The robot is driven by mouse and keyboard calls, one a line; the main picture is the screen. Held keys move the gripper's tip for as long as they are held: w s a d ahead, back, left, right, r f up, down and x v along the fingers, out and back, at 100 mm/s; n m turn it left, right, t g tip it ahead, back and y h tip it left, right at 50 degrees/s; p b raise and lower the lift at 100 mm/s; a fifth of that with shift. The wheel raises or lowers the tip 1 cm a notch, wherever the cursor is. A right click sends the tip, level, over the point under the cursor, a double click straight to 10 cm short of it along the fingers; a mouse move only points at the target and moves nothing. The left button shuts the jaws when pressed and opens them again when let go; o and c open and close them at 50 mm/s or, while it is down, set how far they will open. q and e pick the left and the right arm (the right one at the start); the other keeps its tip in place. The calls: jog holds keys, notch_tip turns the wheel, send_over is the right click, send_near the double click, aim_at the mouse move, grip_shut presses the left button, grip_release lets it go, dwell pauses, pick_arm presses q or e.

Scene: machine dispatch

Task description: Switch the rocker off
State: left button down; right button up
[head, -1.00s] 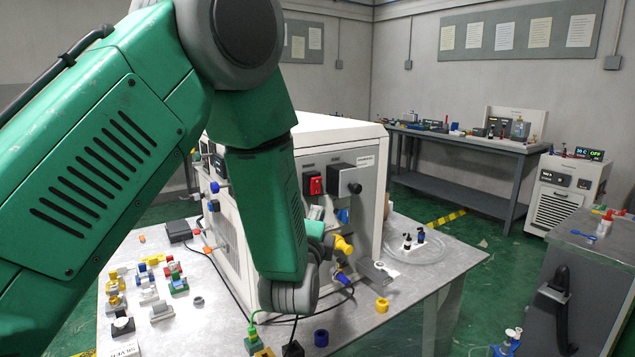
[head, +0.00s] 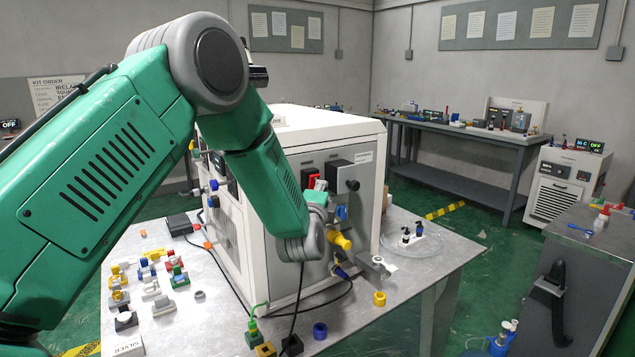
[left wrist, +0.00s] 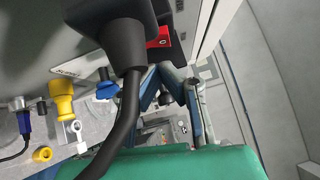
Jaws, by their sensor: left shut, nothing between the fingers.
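The rocker (head: 312,179) is a red switch in a dark housing on the front panel of the white machine (head: 283,138). In the left wrist view the red rocker (left wrist: 160,38) shows a pale round mark and is partly covered by a black part in front. My left gripper (head: 320,187) is beside the rocker, small and partly hidden by my forearm. In the left wrist view its linked fingers (left wrist: 172,70) come together, shut and empty, close to the rocker's housing. I cannot tell whether they touch it. My right gripper is not in view.
A black knob box (head: 346,178) is right of the rocker. A yellow handle (head: 339,240) and a blue knob (head: 341,213) lie below. Several small parts stand on the grey table (head: 215,325). A clear dish (head: 425,246) is at right.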

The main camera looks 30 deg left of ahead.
pick_arm(q)
jog(key=shift+w+a+r, duration=0.15)
jog(key=shift+w+a, duration=0.05)
jog(key=shift+a, duration=0.2)
jog(key=shift+w+a+r, duration=0.15)
jog(key=shift+a, duration=0.2)
